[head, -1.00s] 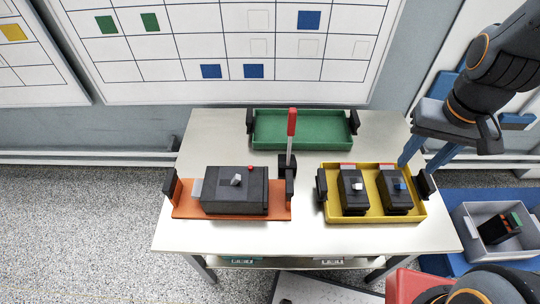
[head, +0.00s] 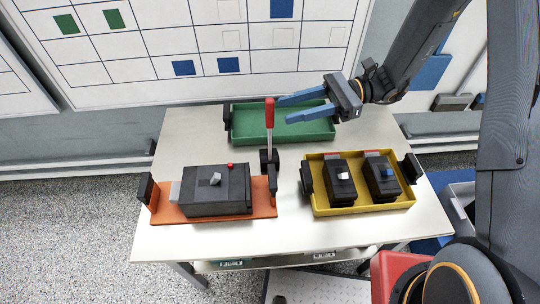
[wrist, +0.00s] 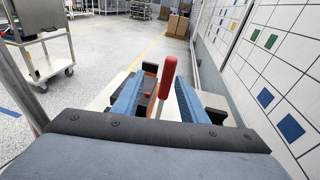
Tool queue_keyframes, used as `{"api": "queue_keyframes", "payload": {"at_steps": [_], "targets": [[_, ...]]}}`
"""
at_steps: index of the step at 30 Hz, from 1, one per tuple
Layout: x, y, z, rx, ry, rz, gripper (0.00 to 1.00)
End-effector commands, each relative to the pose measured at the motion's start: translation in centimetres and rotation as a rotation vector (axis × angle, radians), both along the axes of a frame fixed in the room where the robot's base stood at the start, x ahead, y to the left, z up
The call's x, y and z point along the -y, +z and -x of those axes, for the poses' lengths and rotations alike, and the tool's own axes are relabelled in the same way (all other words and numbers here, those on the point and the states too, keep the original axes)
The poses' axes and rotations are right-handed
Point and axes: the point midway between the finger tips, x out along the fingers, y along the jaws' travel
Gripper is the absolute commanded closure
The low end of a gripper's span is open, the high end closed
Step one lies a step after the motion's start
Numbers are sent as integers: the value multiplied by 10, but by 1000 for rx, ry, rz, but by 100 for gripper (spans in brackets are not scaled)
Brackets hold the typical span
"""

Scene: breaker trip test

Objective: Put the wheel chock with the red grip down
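A lever with a red grip (head: 269,113) stands upright on a black base (head: 269,160) at the right end of the orange tray; it is the only red-gripped thing I see, and I cannot confirm it is a wheel chock. My gripper (head: 281,111) has two blue fingers spread apart, pointing left, with the tips just right of the red grip. In the wrist view, the red grip (wrist: 167,77) shows between the two blue fingers, with a gap on each side. Nothing is held.
The orange tray (head: 160,216) holds a black box (head: 215,195) with a small red button. The yellow tray (head: 362,208) holds two black units. The green tray (head: 300,130) is empty at the back. The table's front strip is clear. A red box (head: 392,272) is low at right.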

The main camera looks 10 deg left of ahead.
Motion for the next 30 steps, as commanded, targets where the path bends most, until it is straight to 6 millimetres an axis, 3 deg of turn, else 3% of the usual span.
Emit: {"api": "queue_keyframes", "payload": {"at_steps": [1,13,30], "targets": [[-3,-2,-7,-25,-20,-31,61],[-21,9,0,-77,-167,-130,61],[-85,10,14,-77,-165,-129,61]]}}
